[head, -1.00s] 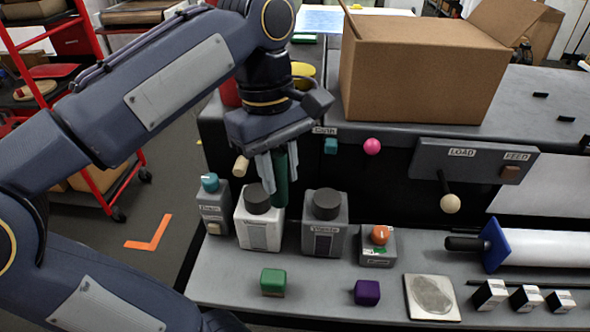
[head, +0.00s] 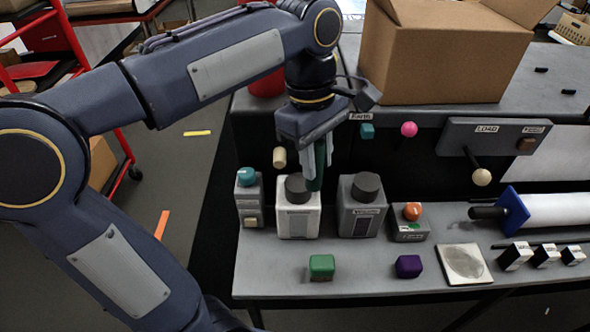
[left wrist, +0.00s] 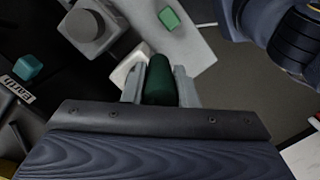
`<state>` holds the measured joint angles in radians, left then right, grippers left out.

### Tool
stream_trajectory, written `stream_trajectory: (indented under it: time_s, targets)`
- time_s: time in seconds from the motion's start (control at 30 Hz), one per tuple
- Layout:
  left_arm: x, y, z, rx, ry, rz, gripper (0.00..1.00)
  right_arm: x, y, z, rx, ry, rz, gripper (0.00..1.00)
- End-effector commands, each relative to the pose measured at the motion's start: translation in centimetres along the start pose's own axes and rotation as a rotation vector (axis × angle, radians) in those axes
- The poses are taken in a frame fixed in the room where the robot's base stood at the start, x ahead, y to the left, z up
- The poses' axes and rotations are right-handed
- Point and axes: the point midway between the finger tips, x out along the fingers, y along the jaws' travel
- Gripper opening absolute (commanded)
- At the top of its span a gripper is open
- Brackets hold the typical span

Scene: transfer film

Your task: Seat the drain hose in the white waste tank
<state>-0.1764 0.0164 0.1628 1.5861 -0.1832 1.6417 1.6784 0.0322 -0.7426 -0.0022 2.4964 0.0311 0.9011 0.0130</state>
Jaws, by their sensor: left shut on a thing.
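My left gripper (head: 315,158) is shut on the dark green drain hose (head: 320,165), which points down. It is above and behind the gap between the white waste tank (head: 299,222) and the grey tank (head: 357,217). The white tank stands upright on the bench with a dark round cap on top. The hose's lower end shows near the cap's right side; I cannot tell whether it touches. In the left wrist view the hose (left wrist: 159,82) sits between both fingers, with part of the white tank (left wrist: 124,68) behind it. My right gripper is out of view.
A box with a teal knob (head: 247,177) stands left of the white tank, and one with an orange knob (head: 412,212) right of the grey tank. A green block (head: 321,267) and a purple block (head: 409,266) lie in front. A cardboard box (head: 440,60) stands behind.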

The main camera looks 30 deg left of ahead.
Motion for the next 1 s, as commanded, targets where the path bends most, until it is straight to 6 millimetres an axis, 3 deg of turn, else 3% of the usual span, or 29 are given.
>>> stream_trajectory:
  time_s: [0.1,0.33,0.57,0.8,1.0]
  targets:
    - [0.8,1.4,-3.0,-0.006,-0.001,-0.002,0.03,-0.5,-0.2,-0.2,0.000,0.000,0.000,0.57]
    - [4.4,2.8,-6.3,-0.002,-0.001,-0.003,0.03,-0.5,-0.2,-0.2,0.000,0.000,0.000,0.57]
    - [5.7,3.4,-7.6,-0.001,0.000,-0.001,0.03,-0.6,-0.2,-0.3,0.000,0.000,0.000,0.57]
    - [8.8,3.5,-8.4,0.001,0.000,-0.001,0.03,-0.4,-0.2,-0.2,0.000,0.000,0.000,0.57]
    - [9.1,3.6,-8.4,0.001,0.000,0.002,0.03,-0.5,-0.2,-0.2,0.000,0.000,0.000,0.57]
